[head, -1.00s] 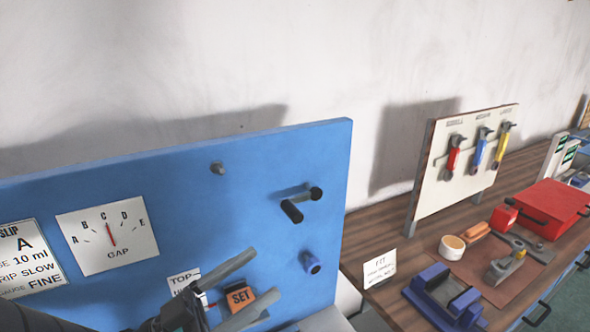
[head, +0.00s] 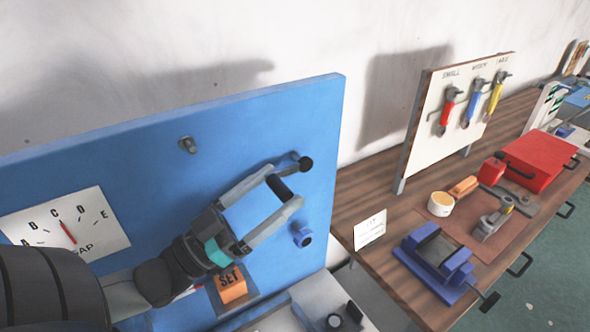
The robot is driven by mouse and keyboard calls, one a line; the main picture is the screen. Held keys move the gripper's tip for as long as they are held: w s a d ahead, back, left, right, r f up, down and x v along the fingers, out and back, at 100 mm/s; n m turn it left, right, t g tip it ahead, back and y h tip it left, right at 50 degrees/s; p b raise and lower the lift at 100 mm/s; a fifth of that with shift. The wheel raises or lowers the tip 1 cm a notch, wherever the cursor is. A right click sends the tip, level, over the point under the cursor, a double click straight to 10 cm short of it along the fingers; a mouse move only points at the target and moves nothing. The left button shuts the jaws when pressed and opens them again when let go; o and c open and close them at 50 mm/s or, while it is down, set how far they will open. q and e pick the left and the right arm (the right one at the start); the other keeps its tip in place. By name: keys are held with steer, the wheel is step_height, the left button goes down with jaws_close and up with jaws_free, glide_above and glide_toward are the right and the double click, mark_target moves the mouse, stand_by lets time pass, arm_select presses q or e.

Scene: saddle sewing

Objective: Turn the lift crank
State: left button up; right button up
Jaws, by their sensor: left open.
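The crank (head: 304,163) is on the right part of the blue panel (head: 200,120), with a grey arm and black ends. My left gripper (head: 284,187) comes in from the lower left and is open, one finger on each side of the crank's black grip. A gap or contact between fingers and grip cannot be told. The fingers partly hide the crank arm. My right gripper is not in view.
A blue knob (head: 302,236) sits below the crank. On the wooden bench (head: 385,276) are a blue vise (head: 437,262), a red box (head: 540,160) and a tool board (head: 440,140).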

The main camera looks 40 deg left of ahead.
mark_target(291, 173)
arm_select(q)
steer(key=shift+x, duration=2.3)
steer(key=shift+f, duration=0.15)
jaws_close()
